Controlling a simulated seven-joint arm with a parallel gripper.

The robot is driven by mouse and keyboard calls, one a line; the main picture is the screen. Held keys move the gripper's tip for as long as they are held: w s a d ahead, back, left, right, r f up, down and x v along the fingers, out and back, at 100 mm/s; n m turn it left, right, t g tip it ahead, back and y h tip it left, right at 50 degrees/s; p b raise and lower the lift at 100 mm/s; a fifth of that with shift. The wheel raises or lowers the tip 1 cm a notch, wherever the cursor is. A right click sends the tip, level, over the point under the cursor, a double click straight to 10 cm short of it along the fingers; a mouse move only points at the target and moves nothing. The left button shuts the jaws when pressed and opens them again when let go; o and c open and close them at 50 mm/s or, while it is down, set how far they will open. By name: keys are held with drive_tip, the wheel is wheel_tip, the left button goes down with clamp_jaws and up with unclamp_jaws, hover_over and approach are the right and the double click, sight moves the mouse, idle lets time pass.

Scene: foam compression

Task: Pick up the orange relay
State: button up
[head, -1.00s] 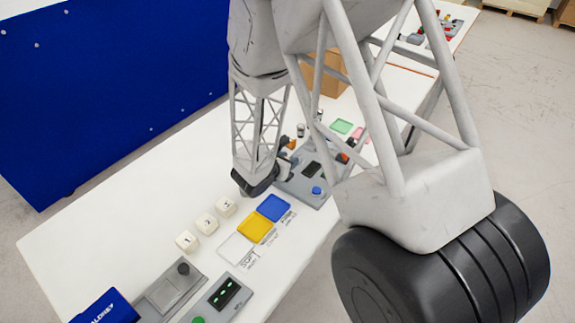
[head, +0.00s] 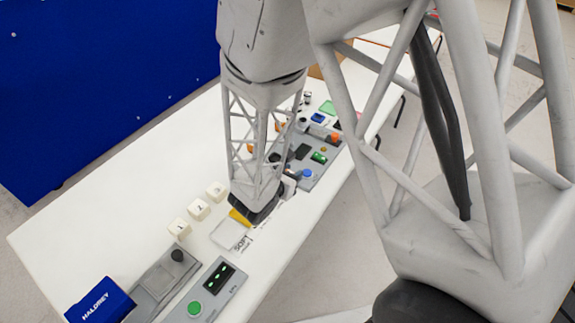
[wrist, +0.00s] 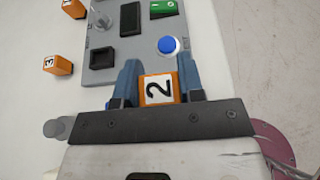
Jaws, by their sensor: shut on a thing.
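An orange relay (wrist: 158,89) with a white face marked 2 sits between the two blue-grey fingers of my gripper (wrist: 159,66) in the wrist view. The fingers are shut on its sides. In the head view my gripper (head: 258,213) is over the coloured pads, and the relay in it is hidden behind the arm. Two other orange relays show at the left of the wrist view, one marked 3 (wrist: 57,65) and one cut by the top edge (wrist: 74,8). They are apart from my gripper.
A grey board (head: 309,180) with a blue button (head: 307,173) lies behind my gripper. A white pad (head: 229,234) and a partly covered yellow pad (head: 239,217) are close by. White numbered blocks (head: 198,209) stand left. A blue box (head: 100,301) and grey devices (head: 212,292) are in front.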

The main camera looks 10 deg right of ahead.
drive_tip(key=shift+s, duration=0.55)
idle(0.4)
